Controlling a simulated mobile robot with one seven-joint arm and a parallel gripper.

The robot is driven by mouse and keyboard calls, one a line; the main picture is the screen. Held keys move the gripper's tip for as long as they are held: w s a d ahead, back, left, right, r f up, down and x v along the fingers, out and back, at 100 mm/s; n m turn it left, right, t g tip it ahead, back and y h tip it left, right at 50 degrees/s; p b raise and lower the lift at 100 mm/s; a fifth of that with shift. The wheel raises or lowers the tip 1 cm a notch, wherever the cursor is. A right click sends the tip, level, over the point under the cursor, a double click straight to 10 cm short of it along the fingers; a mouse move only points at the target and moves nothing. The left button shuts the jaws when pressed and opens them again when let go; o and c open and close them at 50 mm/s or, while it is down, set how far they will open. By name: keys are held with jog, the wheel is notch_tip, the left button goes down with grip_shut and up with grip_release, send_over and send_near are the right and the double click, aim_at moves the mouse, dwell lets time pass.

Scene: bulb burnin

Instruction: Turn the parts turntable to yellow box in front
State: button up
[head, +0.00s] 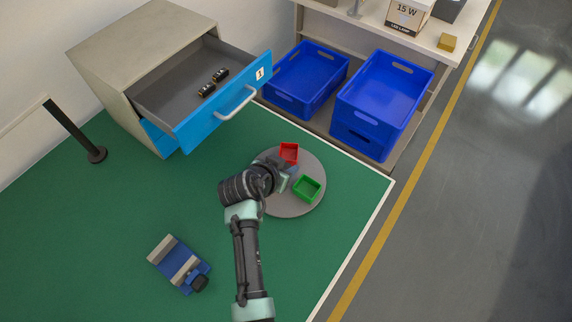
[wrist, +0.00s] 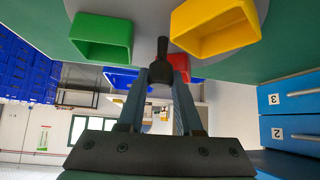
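The grey round turntable (head: 285,207) lies on the green bench top. In the head view a red box (head: 289,148) sits at its far side and a green box (head: 307,189) at its right; my arm covers its left part. In the wrist view the green box (wrist: 103,38) is at the upper left, the yellow box (wrist: 215,28) at the upper right, and part of the red box (wrist: 180,66) shows behind. My gripper (wrist: 160,75) is over the turntable, its fingers apart on either side of a dark upright knob (wrist: 162,50). Whether they press on it is unclear.
A cabinet (head: 130,40) with an open blue-fronted drawer (head: 225,105) stands behind on the left. Blue crates (head: 385,85) are beyond the bench edge. A blue fixture (head: 180,264) lies at the front left and a black post (head: 72,130) stands at the left.

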grip_shut()
dwell(1.0)
